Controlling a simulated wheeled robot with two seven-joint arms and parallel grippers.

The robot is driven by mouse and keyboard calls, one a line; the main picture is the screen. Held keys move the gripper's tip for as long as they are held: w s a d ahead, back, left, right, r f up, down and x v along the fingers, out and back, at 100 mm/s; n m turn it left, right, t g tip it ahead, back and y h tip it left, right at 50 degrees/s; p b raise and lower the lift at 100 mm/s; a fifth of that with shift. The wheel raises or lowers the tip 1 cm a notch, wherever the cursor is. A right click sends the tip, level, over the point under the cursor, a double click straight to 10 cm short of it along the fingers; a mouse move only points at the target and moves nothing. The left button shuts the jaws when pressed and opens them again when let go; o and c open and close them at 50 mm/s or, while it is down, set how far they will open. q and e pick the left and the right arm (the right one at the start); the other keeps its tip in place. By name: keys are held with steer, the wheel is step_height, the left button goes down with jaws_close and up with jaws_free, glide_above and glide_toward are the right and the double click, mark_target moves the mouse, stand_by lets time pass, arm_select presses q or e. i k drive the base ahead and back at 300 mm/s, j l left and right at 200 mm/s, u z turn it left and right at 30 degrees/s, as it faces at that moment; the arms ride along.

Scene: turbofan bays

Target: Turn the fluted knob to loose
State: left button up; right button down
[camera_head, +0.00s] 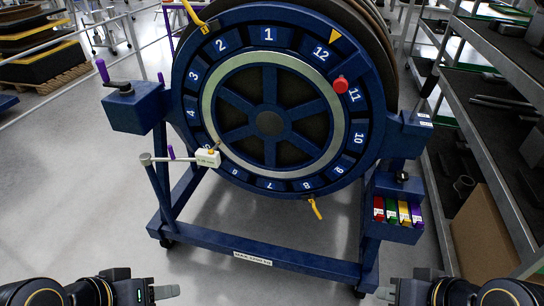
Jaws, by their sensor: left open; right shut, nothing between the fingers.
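A small black knob (402,177) sits on the right side of the blue wheel stand, just above a box of coloured pieces. It looks like the fluted knob, but it is too small here to make out flutes or a loose mark. My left gripper (166,292) is low at the bottom left, open and empty, far from the knob. My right gripper (384,292) is low at the bottom right, shut and empty, below the knob and apart from it.
The large blue numbered wheel (270,123) stands on a wheeled blue frame (250,261). A red knob (341,84) is on its rim. Grey shelves (490,150) line the right.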

mark_target(401, 176)
steer(key=i+z, duration=0.2)
steer(key=i, duration=0.15)
steer(key=i+j+z, duration=0.25)
steer(key=i, duration=0.15)
steer(key=i+j+z, duration=0.2)
steer(key=i, duration=0.15)
steer(key=l, duration=0.1)
